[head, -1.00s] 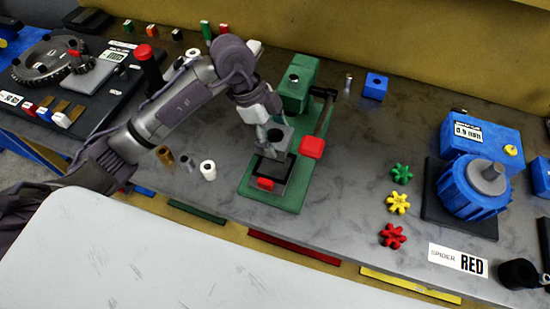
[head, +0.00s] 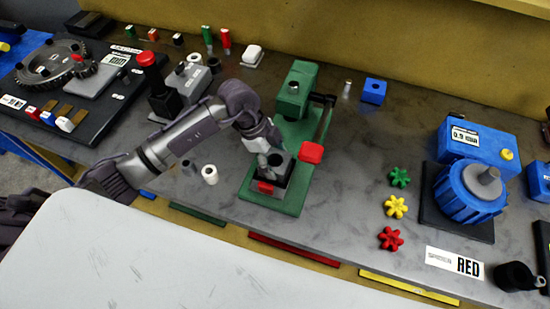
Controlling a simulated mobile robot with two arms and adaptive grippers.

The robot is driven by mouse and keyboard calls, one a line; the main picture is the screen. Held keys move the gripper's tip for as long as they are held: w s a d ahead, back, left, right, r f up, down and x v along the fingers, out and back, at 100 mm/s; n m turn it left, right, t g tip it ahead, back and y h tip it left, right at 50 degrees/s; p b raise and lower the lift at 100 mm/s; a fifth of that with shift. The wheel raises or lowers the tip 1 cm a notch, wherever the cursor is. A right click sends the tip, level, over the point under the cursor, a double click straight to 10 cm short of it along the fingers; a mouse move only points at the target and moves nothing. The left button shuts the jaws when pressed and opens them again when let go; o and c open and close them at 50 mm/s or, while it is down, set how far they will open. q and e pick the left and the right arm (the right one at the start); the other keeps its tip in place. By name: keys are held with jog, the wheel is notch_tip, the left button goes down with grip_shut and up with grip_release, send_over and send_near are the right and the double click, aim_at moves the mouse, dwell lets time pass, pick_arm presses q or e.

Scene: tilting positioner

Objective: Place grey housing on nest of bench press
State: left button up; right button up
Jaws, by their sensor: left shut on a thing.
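The green bench press (head: 299,90) stands mid-bench with a red-ended lever (head: 311,153) on its right side. Its dark nest (head: 288,184) sits on the green base, with a red block (head: 265,187) at the front. My left gripper (head: 270,160) is shut on the grey housing (head: 277,161), a small block with a dark round bore. The housing is at the nest, low over it and roughly upright. The gripper partly hides both, so I cannot tell whether the housing is fully seated. My right gripper is not in view.
Small bushings (head: 209,174) stand left of the press. A blue motor unit (head: 470,190) and green, yellow and red spiders (head: 396,207) are to the right. A gear fixture (head: 60,70) is at the left. The bench between press and spiders is clear.

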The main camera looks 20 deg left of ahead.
pick_arm(q)
jog(key=o, duration=1.5)
jog(key=shift+o, duration=0.2)
jog(key=b+v, duration=0.2)
jog(key=v, duration=1)
jog(key=shift+b, duration=0.35)
